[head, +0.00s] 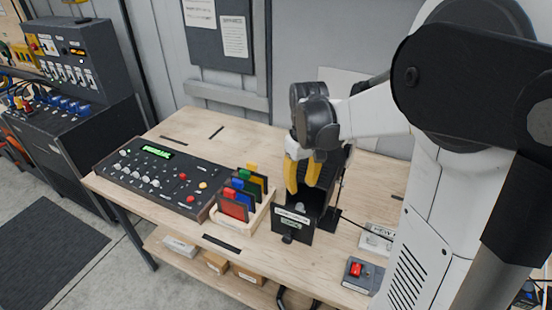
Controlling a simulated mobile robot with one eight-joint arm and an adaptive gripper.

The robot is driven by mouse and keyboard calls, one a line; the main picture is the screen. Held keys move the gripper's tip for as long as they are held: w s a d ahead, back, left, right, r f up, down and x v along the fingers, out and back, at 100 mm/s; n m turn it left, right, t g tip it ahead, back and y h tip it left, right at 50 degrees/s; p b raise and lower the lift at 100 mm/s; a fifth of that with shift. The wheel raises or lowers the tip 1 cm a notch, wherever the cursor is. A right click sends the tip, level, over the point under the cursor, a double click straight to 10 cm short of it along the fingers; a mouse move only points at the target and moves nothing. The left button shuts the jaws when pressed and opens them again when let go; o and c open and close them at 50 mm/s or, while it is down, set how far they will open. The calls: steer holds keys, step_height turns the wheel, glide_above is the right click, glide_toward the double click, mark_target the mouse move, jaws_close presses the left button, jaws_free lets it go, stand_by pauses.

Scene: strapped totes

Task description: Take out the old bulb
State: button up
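My gripper (302,188) points down over the black housing (326,192) on the bench, its two yellow fingers apart with a gap between them. A small pale rounded thing (299,207), which looks like the bulb, shows low in the housing's opening, just below the fingertips. I cannot tell whether the fingers reach down beside it. The housing's front panel (291,224) carries a white label. A white box (376,238) with printing stands to the right, partly hidden by my arm.
A control console (165,176) and a wooden rack (250,222) of coloured cards stand left of the housing. A small grey box with a red switch (361,274) sits at the bench's front right. The bench top (205,128) is mostly clear at the back left.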

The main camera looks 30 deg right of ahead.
mark_target(301, 204)
step_height(301, 204, down, 10)
steer(key=shift+s+d+f+b, duration=0.1)
steer(key=shift+s+b, duration=0.05)
steer(key=shift+b, duration=0.6)
jaws_close()
steer(key=shift+r, duration=0.2)
steer(key=shift+r+p, duration=1.65)
steer(key=shift+r, duration=0.75)
